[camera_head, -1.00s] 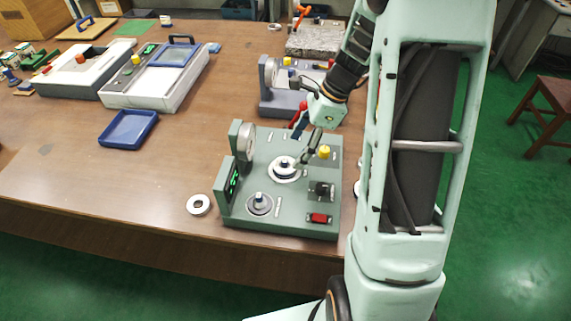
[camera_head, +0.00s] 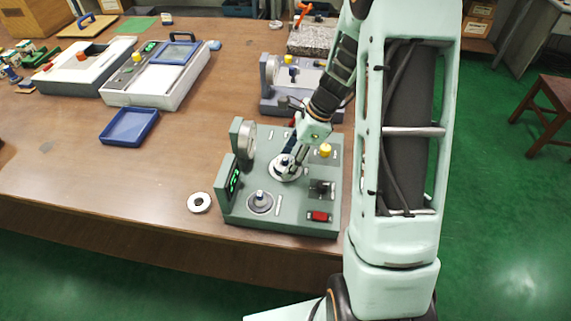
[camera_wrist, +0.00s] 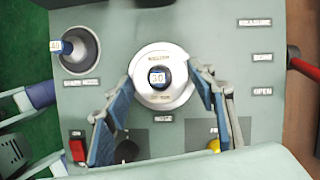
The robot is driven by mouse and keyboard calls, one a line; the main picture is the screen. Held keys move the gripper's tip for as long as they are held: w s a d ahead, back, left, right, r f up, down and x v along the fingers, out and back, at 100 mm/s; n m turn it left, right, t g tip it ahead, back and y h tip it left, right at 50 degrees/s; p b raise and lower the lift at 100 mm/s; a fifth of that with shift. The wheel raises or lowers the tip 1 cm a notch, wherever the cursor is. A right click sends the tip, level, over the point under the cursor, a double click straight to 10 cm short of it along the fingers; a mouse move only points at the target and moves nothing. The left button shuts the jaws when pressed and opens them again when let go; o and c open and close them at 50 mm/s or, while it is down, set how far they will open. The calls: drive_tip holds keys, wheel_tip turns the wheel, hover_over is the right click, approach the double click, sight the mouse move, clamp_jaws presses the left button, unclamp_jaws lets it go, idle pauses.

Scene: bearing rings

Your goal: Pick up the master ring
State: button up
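A pale metal ring (camera_wrist: 164,95), which I take to be the master ring, sits around a dark post marked 30 (camera_wrist: 158,78) on the green gauge fixture (camera_wrist: 110,30). In the head view the ring (camera_head: 276,172) is partly hidden by my gripper (camera_head: 287,166). In the wrist view my gripper (camera_wrist: 161,88) is open, with one blue-padded finger on each side of the ring. There is nothing between the fingers but the ring and post. I cannot tell whether the pads touch the ring.
A second post (camera_head: 259,198) stands on a round base at the fixture's front. A loose ring (camera_head: 199,203) lies on the table left of the fixture. A round dial (camera_head: 246,139), yellow knob (camera_head: 325,150) and red switch (camera_head: 319,216) are close by. A blue tray (camera_head: 129,127) lies farther left.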

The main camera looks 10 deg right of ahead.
drive_tip(key=c, duration=1.2)
drive_tip(key=shift+r, duration=0.1)
drive_tip(key=shift+c, duration=0.2)
